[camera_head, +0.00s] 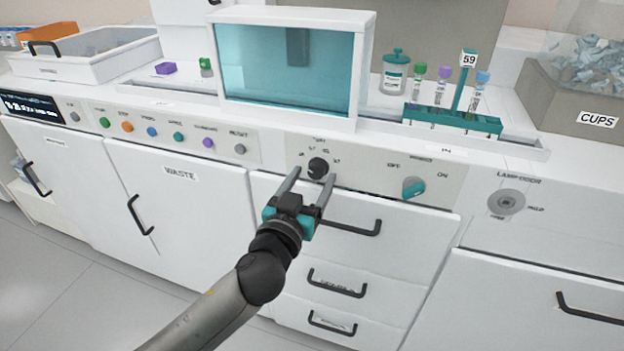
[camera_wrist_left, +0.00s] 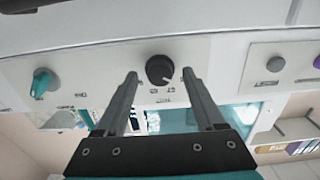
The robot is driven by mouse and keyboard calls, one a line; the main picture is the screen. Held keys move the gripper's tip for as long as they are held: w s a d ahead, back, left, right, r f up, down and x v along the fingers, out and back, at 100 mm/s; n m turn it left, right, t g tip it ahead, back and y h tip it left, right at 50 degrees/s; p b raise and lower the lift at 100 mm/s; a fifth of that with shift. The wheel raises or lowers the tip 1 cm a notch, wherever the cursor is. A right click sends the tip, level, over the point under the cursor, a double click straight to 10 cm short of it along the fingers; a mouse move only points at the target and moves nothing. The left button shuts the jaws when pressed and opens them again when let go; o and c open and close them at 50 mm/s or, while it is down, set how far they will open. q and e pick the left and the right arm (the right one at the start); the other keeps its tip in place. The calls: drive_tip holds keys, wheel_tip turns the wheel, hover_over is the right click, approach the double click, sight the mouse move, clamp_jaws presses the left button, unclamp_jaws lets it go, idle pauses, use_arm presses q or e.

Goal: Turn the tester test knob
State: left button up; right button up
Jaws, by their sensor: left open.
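The test knob (camera_head: 318,168) is a round black dial on the grey front panel below the teal-windowed box. It also shows in the left wrist view (camera_wrist_left: 160,70), with small marks around it. My left gripper (camera_head: 308,174) is open, its two fingers pointing at the panel. In the head view the fingertips lie on either side of the knob. In the left wrist view the knob sits between and just beyond the fingertips. I cannot tell whether a finger touches it. My right gripper is not in view.
A teal OFF/ON power knob (camera_head: 413,187) is right of the test knob. Coloured buttons (camera_head: 152,131) line the panel to the left. A drawer handle (camera_head: 345,228) lies below the gripper. A teal tube rack (camera_head: 452,122) stands on the counter at right.

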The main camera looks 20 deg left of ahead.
use_arm(q)
drive_tip(key=shift+w, duration=0.3)
clamp_jaws()
idle(0.5)
